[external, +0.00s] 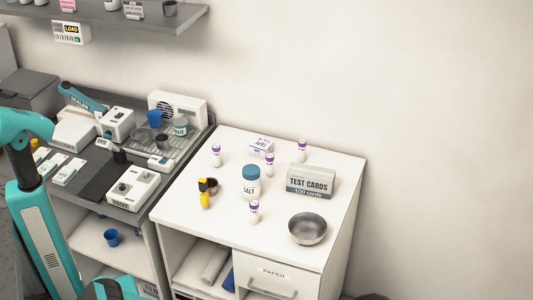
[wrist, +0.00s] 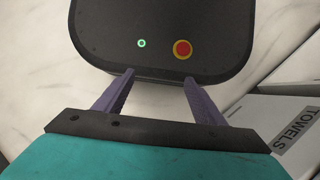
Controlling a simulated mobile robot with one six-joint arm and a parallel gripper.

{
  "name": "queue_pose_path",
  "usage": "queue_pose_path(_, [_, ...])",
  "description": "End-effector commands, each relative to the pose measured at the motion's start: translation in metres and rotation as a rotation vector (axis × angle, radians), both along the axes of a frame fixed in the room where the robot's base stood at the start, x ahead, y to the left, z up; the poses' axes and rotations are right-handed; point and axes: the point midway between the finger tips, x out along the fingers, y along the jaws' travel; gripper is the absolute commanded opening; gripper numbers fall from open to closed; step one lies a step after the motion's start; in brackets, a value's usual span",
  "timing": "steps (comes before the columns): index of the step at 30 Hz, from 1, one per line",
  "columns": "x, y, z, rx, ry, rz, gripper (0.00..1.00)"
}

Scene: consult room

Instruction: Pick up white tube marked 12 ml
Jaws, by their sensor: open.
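Several small white tubes with purple caps stand upright on the white cabinet top (external: 190,207) in the external view. One is at the back left (external: 216,158), one at the back right (external: 302,153), one in the middle (external: 270,168) and one nearer the front (external: 254,215). Their markings are too small to read, so I cannot tell which is the 12 ml one. My gripper (wrist: 158,78) shows in the wrist view, its two purple fingers apart with nothing between them. No tube is in the wrist view. The external view shows my arm at the left, but not the fingers.
Around the tubes stand a blue-lidded salt jar (external: 251,184), a test cards box (external: 311,181), a metal bowl (external: 308,229), a small white box (external: 261,146) and a yellow-and-black item (external: 206,194). A grey bench (external: 133,211) with devices adjoins at left. A towels label (wrist: 295,128) shows in the wrist view.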

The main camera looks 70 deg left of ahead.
Motion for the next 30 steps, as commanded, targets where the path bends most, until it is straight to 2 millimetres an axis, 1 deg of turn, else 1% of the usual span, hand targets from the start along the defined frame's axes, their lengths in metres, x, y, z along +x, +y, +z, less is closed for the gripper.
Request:
queue_pose_path(1, [0.000,0.000,0.000,0.000,0.000,0.000,0.54])
queue_pose_path(3, [0.000,0.000,0.000,0.000,0.000,0.000,0.46])
queue_pose_path(12, [0.002,0.000,0.000,0.000,-0.003,0.001,0.46])
queue_pose_path(14, [0.006,-0.001,0.001,0.000,-0.011,0.004,0.46])
queue_pose_path(17, [0.020,-0.005,0.003,-0.003,-0.042,0.014,0.46])
queue_pose_path(20, [0.047,-0.013,0.007,-0.010,-0.097,0.036,0.46])
queue_pose_path(23, [0.084,-0.025,0.014,-0.020,-0.175,0.066,0.46])
queue_pose_path(24, [0.101,-0.030,0.018,-0.027,-0.209,0.081,0.46])
queue_pose_path(26, [0.128,-0.039,0.026,-0.038,-0.265,0.104,0.46])
queue_pose_path(27, [0.146,-0.046,0.031,-0.047,-0.302,0.122,0.46])
queue_pose_path(29, [0.173,-0.056,0.041,-0.060,-0.356,0.146,0.46])
queue_pose_path(30, [0.191,-0.063,0.048,-0.070,-0.392,0.164,0.46])
